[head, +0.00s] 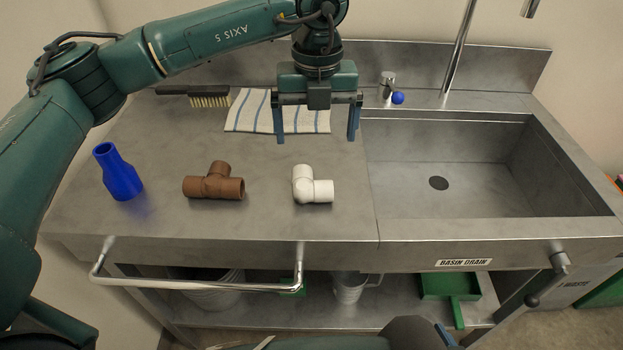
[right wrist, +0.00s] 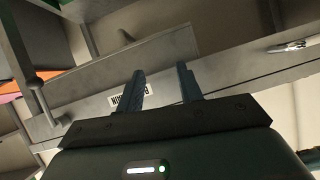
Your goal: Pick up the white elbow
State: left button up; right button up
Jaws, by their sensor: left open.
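The white elbow (head: 311,186) lies on the steel countertop, right of the brown tee, with one opening facing right. My left gripper (head: 316,138) is open and empty above the counter, behind the elbow in the head view and apart from it. Its two blue fingers point down, in front of the striped cloth. My right gripper (right wrist: 160,68) shows in the right wrist view with its fingers apart and nothing between them, near the cart's front by the basin drain label (right wrist: 128,101). The elbow is not in the right wrist view.
A brown tee (head: 214,183) and a blue reducer (head: 118,172) stand left of the elbow. A striped cloth (head: 246,112) and a brush (head: 208,97) lie at the back. The sink basin (head: 470,185) is on the right. A rail (head: 200,286) runs along the front edge.

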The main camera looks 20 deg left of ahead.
aim_at(312, 181)
pick_arm(q)
jog(key=f, duration=0.6)
jog(key=shift+s+f, duration=0.2)
jog(key=shift+f, duration=0.1)
jog(key=shift+s+a+f+p, duration=0.15)
jog(key=shift+f+p, duration=0.15)
jog(key=shift+f, duration=1.05)
jog(key=shift+s+a+f+p, duration=0.1)
jog(key=shift+f+p, duration=0.2)
jog(key=shift+f, duration=1.05)
jog(key=shift+c, duration=0.3)
jog(key=c, duration=1)
